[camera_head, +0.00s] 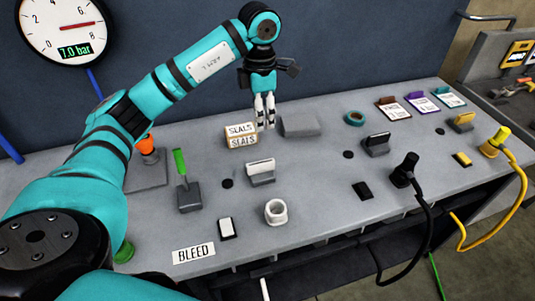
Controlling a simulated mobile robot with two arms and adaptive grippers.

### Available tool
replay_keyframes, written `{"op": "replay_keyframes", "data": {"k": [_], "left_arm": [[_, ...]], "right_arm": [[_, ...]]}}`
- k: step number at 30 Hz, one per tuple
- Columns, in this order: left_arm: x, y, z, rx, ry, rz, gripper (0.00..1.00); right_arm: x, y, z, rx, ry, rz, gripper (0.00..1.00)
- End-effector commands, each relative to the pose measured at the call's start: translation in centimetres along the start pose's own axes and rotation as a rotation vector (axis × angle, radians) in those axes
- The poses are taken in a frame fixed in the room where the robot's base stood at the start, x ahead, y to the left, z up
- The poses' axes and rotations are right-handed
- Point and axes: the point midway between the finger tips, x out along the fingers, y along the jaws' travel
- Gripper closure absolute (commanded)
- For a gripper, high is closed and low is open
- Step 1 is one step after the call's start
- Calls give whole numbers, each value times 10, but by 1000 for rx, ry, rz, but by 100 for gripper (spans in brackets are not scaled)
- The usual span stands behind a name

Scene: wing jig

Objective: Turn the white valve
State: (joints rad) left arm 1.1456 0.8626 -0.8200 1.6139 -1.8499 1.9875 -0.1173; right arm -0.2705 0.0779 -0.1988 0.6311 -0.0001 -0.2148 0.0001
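A white-handled grey block (261,172) sits on the grey bench, and a white round hollow fitting (276,211) stands in front of it near the bench's front edge. I cannot tell for sure which of these is the white valve. My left gripper (265,124) points down behind the white-handled block, beside the small SEALS boxes (241,136), apart from both white things. Its two fingers look close together with nothing seen between them; the viewing angle hides how far apart they are. My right gripper is not in view.
A green lever (181,163), an orange knob (146,144) and a white switch (226,228) are to the left. A black-handled block (376,144), a black plug (405,170) and a yellow plug (495,142) with cables are to the right. A gauge (64,29) hangs behind.

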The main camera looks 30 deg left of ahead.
Motion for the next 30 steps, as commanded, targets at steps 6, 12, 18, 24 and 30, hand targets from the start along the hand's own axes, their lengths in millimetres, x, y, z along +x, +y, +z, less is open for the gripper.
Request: {"op": "replay_keyframes", "data": {"k": [6,12,18,24,30], "left_arm": [[40,-1,-1,2,5,-5,62],[84,-2,-1,1,3,-5,62],[125,-2,0,1,2,-5,62],[153,-1,0,0,0,-2,62],[164,-1,0,2,-1,-1,62]], "right_arm": [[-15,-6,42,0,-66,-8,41],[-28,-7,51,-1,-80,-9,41],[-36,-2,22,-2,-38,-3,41],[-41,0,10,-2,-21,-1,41],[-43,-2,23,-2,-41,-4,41]]}}
